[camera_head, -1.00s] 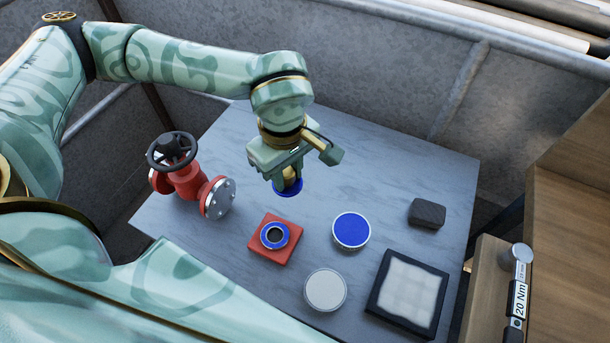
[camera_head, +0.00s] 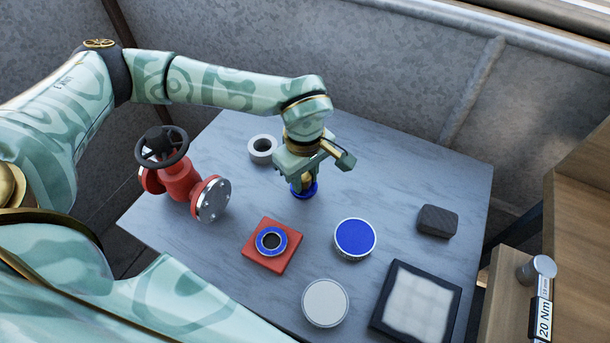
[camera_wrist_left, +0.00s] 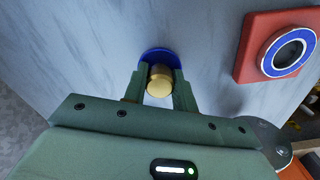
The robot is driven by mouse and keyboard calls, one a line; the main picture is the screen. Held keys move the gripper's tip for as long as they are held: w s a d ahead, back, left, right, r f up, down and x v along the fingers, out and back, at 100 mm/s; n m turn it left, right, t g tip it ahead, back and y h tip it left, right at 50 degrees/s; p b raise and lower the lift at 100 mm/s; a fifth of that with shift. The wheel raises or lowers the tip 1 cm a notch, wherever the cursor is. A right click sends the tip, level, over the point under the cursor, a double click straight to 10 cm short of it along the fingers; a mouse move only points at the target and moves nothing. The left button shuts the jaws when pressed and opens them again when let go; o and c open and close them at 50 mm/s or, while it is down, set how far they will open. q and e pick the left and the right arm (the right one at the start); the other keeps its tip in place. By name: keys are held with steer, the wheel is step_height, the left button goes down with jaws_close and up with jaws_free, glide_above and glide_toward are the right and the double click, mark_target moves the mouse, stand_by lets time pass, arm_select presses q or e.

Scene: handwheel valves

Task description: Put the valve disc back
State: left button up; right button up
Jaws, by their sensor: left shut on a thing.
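The valve disc, a blue round plate (camera_head: 304,191) with a brass stem, is in my left gripper (camera_head: 303,178). In the left wrist view, the fingers close on the brass stem (camera_wrist_left: 159,82) and the blue plate (camera_wrist_left: 152,53) shows beyond them. The disc is over the grey table, behind the red block (camera_head: 286,259); I cannot tell whether it touches the table. The red block carries a blue ring with a dark hole (camera_head: 271,241). The block and ring also show at the right of the left wrist view (camera_wrist_left: 250,72). My right gripper is not in view.
A red valve with a black handwheel (camera_head: 180,180) stands at left. A white ring (camera_head: 263,149) lies behind. A blue-topped round tin (camera_head: 355,238), a white-topped round tin (camera_head: 325,302), a dark block (camera_head: 437,221) and a black-framed pad (camera_head: 418,305) occupy the right and front.

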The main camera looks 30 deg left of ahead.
mark_target(304, 176)
arm_select(q)
steer(key=o, duration=0.9)
steer(key=shift+f, duration=0.1)
steer(key=shift+o, duration=0.2)
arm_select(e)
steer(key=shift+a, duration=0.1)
arm_select(q)
step_height(304, 176, up, 12)
steer(key=p, duration=0.3)
steer(key=shift+p, duration=0.4)
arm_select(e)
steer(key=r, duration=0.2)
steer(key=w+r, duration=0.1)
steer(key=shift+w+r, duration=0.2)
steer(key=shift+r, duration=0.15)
